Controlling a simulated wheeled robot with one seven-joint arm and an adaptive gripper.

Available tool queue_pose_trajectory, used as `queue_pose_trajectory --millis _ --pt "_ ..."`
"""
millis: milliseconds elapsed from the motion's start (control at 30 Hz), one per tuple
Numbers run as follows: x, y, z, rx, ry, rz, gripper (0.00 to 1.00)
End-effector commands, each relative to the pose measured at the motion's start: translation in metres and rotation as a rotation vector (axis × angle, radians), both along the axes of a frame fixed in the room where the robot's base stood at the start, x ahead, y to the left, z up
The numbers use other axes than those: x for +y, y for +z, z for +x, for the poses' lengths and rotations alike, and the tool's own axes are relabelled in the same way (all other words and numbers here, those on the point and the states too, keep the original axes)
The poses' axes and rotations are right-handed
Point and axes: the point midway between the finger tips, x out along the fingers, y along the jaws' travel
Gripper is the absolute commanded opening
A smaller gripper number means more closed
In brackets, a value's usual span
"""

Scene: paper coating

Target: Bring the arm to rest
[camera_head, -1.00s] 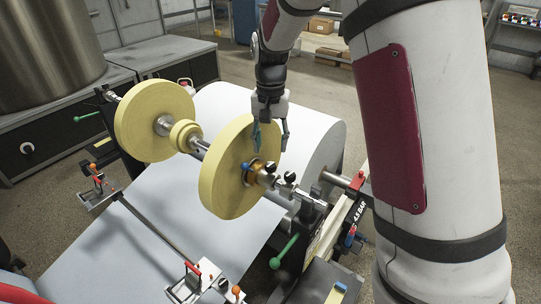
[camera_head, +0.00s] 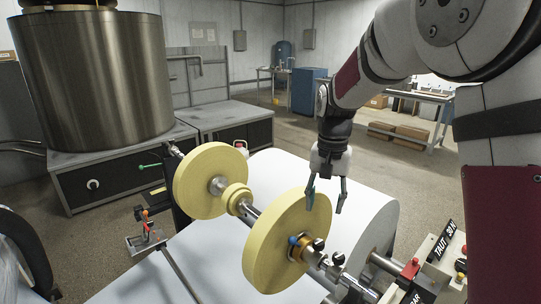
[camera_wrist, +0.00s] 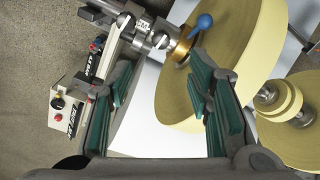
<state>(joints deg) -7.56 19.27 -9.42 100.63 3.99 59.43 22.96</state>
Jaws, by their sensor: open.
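My gripper (camera_head: 325,197) hangs from my arm above the white paper roll, just right of and behind the near yellow roll in the head view. Its fingers point down and stand apart with nothing between them. In the wrist view the green-padded fingers (camera_wrist: 160,108) are spread wide, with the yellow roll (camera_wrist: 225,65) beyond the right finger. I cannot tell whether that finger touches the roll. My arm is bent, reaching in from the upper right of the head view.
The near yellow roll (camera_head: 277,255), a small yellow ring (camera_head: 236,196) and the far yellow roll (camera_head: 208,182) sit on one metal shaft. A blue-knobbed collar (camera_head: 311,249) is at the near roll. The white paper roll (camera_head: 367,209) lies below. A steel drum (camera_head: 95,85) stands back left.

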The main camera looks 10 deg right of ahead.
Motion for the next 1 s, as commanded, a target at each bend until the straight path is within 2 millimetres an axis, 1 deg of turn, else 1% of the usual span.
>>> queue_pose_trajectory --millis 33,167,200,367,400,467,500,633,800,900,1000 --pt "-0.001 0.012 -0.008 -0.019 0.011 0.005 0.46" --pt "-0.002 0.043 -0.040 -0.076 0.062 0.016 0.46" --pt "-0.002 0.053 -0.052 -0.096 0.082 0.019 0.46" --pt "-0.002 0.082 -0.101 -0.176 0.160 0.018 0.46" --pt "-0.002 0.088 -0.114 -0.196 0.182 0.015 0.46" --pt "-0.002 0.095 -0.132 -0.225 0.211 0.009 0.46" --pt "-0.003 0.099 -0.145 -0.245 0.231 0.003 0.46" --pt "-0.002 0.106 -0.186 -0.309 0.297 -0.020 0.46" --pt "-0.002 0.104 -0.233 -0.385 0.374 -0.065 0.46" --pt "-0.002 0.100 -0.253 -0.415 0.409 -0.090 0.46" --pt "-0.003 0.096 -0.265 -0.436 0.434 -0.109 0.46"
